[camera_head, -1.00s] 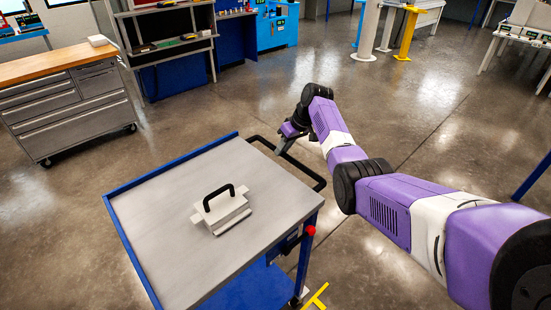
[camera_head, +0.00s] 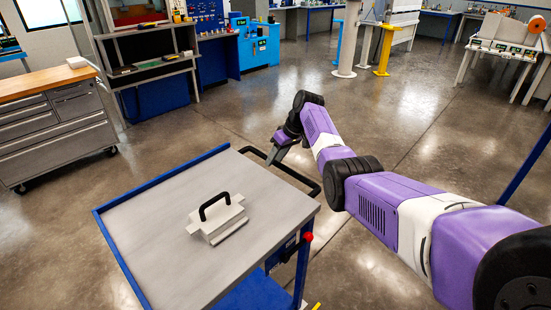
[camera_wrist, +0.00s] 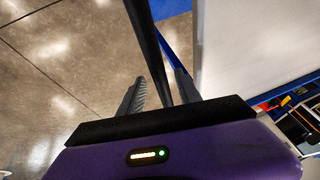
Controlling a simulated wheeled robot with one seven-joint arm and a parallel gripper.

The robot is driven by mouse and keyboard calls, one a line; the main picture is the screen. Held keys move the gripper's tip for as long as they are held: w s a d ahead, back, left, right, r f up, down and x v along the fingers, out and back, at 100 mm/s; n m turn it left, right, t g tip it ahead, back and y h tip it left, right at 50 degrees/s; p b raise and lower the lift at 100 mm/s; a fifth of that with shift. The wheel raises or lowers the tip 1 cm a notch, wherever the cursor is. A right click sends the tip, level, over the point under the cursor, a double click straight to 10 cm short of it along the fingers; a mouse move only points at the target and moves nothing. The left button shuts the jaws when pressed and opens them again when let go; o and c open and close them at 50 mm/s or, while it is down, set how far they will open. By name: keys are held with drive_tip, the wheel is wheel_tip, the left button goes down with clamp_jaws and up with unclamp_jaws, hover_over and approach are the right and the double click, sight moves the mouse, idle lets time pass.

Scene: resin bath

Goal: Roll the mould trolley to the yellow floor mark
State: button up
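The mould trolley (camera_head: 150,205) has a grey top, blue edging and a blue lower shelf. Its black push handle (camera_head: 305,182) sticks out at the far right side. A pale mould (camera_head: 216,218) with a black grip lies on the top. My gripper (camera_head: 279,148) is at the push handle. In the wrist view, my gripper (camera_wrist: 160,80) has its fingers apart on either side of the black handle bar (camera_wrist: 150,40), with a gap showing on the left. A sliver of the yellow floor mark (camera_head: 317,306) shows at the bottom edge, beside the trolley; the rest is out of frame.
A grey drawer cabinet (camera_head: 55,130) with a wooden top stands at left. A shelf rack (camera_head: 150,65) and blue machine (camera_head: 258,45) stand behind. A yellow post (camera_head: 385,50) stands farther back. The floor right of the trolley is largely clear.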

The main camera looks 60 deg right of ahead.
drive_tip(key=shift+r, duration=0.15)
drive_tip(key=v, duration=0.7)
drive_tip(key=shift+r, duration=0.25)
drive_tip(key=shift+s, duration=0.2)
idle(0.4)
